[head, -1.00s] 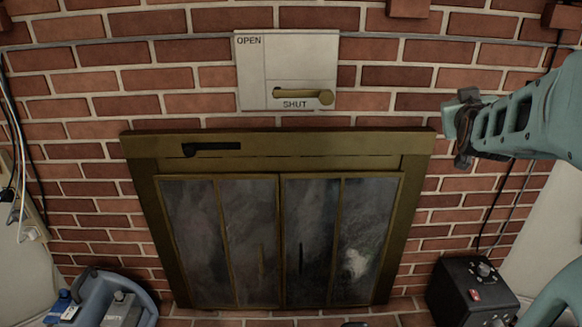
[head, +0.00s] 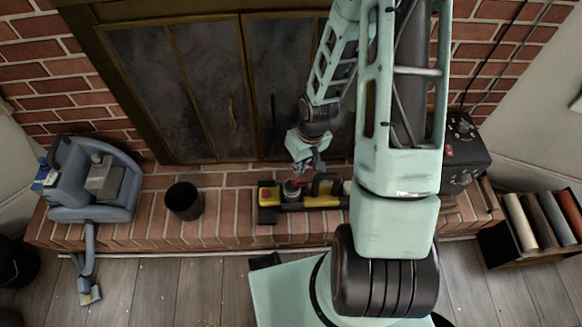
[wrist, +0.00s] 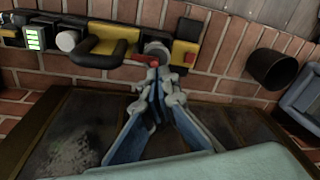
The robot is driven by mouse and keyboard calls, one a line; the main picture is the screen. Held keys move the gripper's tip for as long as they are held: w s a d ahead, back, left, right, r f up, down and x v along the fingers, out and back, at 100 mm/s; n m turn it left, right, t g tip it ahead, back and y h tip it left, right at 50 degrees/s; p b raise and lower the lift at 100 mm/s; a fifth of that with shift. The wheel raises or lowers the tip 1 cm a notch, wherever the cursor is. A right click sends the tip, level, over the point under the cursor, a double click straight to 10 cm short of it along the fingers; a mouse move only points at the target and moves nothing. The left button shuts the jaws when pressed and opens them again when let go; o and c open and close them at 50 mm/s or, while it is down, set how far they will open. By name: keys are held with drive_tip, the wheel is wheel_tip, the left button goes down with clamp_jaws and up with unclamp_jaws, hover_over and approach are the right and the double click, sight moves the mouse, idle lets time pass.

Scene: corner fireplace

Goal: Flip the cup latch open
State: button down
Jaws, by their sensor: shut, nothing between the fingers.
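A yellow and black tool (head: 267,194) lies along the brick hearth. It also shows at the top of the wrist view (wrist: 183,53). A round grey cup-like part (wrist: 157,48) sits on it, with a small red piece (wrist: 141,58) at its near edge. I cannot tell whether that red piece is the cup latch, or its position. My gripper (head: 314,168) is shut and empty. In the wrist view its fingertips (wrist: 156,84) point at the tool, just below the grey part and red piece in the picture. I cannot tell if they touch.
Fireplace doors (head: 200,85) stand behind the hearth. A dark cup-shaped container (head: 184,203) and a blue-grey machine (head: 95,180) are to the left. A black box (head: 462,150) is right of my arm. A rack of rolls (head: 535,225) stands at far right.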

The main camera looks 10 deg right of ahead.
drive_tip(key=w+n, duration=0.1)
drive_tip(key=w+a+f+n+t, duration=0.1)
drive_tip(key=w, duration=0.1)
drive_tip(key=w+n+t+y, duration=0.1)
drive_tip(key=w, duration=0.1)
drive_tip(key=shift+w+a+f+n, duration=0.2)
drive_tip(key=shift+a+f+n, duration=0.05)
drive_tip(key=shift+f+n, duration=0.05)
drive_tip(key=b, duration=0.3)
hover_over(291, 184)
drive_tip(key=w, duration=0.1)
drive_tip(key=f, duration=1)
drive_tip(key=shift+w+a+f, duration=0.1)
drive_tip(key=shift+w+a, duration=0.05)
drive_tip(key=shift+a, duration=0.05)
drive_tip(key=shift+s+d, duration=0.25)
drive_tip(key=shift+s, duration=0.1)
